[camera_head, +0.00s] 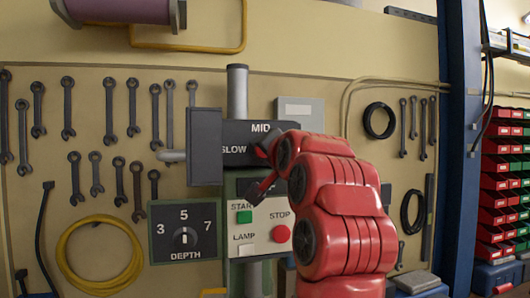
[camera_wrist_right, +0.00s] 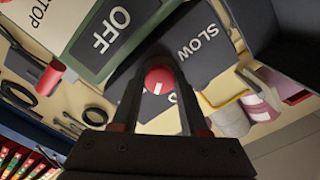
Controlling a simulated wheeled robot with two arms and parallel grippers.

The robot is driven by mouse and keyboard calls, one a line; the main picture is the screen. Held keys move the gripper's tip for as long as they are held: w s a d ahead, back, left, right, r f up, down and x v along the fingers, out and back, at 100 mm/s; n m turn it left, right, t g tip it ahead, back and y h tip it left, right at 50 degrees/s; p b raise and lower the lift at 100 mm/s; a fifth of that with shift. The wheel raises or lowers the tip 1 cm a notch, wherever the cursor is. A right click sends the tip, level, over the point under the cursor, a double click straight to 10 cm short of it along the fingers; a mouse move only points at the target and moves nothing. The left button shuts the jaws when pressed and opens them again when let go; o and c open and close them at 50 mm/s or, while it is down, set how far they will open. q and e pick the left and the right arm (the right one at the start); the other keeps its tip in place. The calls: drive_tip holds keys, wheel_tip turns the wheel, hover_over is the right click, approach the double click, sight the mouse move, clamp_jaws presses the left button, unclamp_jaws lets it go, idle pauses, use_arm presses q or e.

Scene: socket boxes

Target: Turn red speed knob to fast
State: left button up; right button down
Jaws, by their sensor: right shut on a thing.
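The red speed knob (camera_wrist_right: 160,80) sits between the fingers of my right gripper (camera_wrist_right: 160,68) in the right wrist view, with a small white mark on its face. The gripper is shut on it. I cannot tell from the mark which setting it points to. The dark speed plate (camera_head: 233,151) shows the words MID and SLOW in the head view; the plate with SLOW also shows in the wrist view (camera_wrist_right: 203,48). My red right arm hides the knob and the plate's right part in the head view. My left gripper is not in view.
Below the plate is a panel with a green START button (camera_head: 244,217), a red STOP button (camera_head: 281,234) and a LAMP switch (camera_head: 246,250). A DEPTH dial (camera_head: 185,237) is at its left. A dark grey box side (camera_head: 205,147) juts out left of the speed plate.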

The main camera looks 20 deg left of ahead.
idle(0.5)
drive_tip(key=shift+c, duration=2.1)
unclamp_jaws()
drive_tip(key=shift+d, duration=0.1)
